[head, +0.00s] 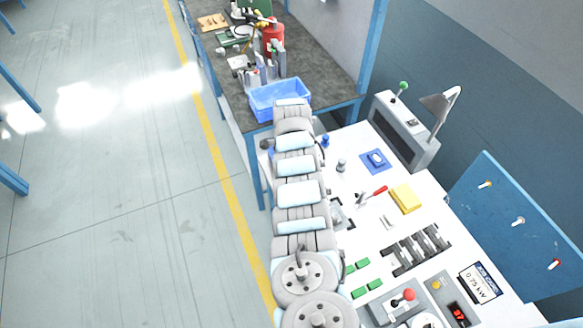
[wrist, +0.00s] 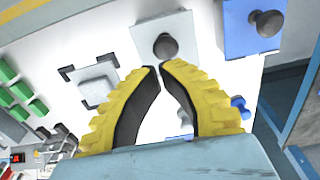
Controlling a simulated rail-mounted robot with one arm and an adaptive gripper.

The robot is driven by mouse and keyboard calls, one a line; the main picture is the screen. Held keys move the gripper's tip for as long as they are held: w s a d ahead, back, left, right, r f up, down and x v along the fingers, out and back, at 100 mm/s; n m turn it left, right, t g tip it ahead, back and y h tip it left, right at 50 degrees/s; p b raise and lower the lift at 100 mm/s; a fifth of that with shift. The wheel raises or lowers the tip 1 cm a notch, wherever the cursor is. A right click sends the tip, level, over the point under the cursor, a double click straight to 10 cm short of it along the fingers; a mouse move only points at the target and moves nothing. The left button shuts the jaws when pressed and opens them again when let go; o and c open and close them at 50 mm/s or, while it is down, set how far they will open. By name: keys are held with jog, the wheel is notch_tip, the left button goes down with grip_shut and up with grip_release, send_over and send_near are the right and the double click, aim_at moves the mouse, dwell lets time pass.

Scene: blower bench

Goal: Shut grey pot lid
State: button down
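In the wrist view, a light grey square plate with a dark round knob (wrist: 165,46) lies just beyond my fingertips; I take it for the grey pot lid. My gripper (wrist: 159,69) has yellow ribbed fingers with black pads. The tips are nearly together with nothing between them, apart from the knob. In the head view my arm hides the gripper.
A blue plate with a similar knob (wrist: 267,23) lies to the right. A grey square between black corner brackets (wrist: 96,91) and several green blocks (wrist: 20,92) are to the left. A blue bin (head: 280,100) stands on the dark bench, and a grey box with a lamp (head: 405,130) stands behind.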

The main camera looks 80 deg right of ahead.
notch_tip(320, 180, up, 8)
jog(key=shift+b, duration=0.4)
jog(key=shift+w, duration=0.1)
